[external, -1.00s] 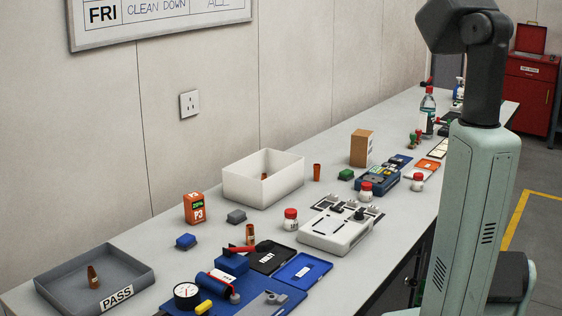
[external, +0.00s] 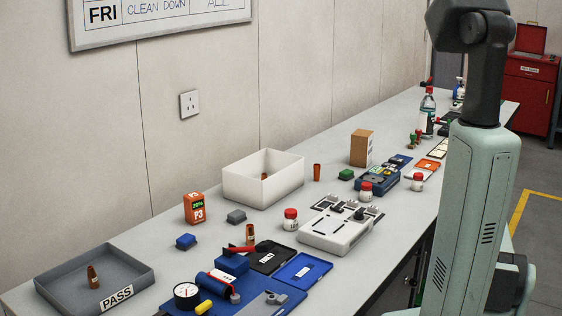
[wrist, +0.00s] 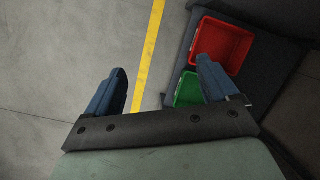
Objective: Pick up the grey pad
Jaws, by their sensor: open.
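The grey pad (external: 236,216) is a small dark grey block lying on the bench in the external view. It sits to the right of the orange P3 box and behind the blue pad (external: 186,241). My gripper (wrist: 165,88) shows in the wrist view with its two blue fingers wide apart and nothing between them. It is over the floor, away from the bench, and is outside the external view. The grey pad is not in the wrist view.
Around the pad stand the orange P3 box (external: 195,208), a white bin (external: 285,185), a red-capped jar (external: 290,220) and a copper-coloured nozzle (external: 250,235). A grey PASS tray (external: 140,274) is at front left. The wrist view shows red (wrist: 222,45) and green (wrist: 188,90) bins.

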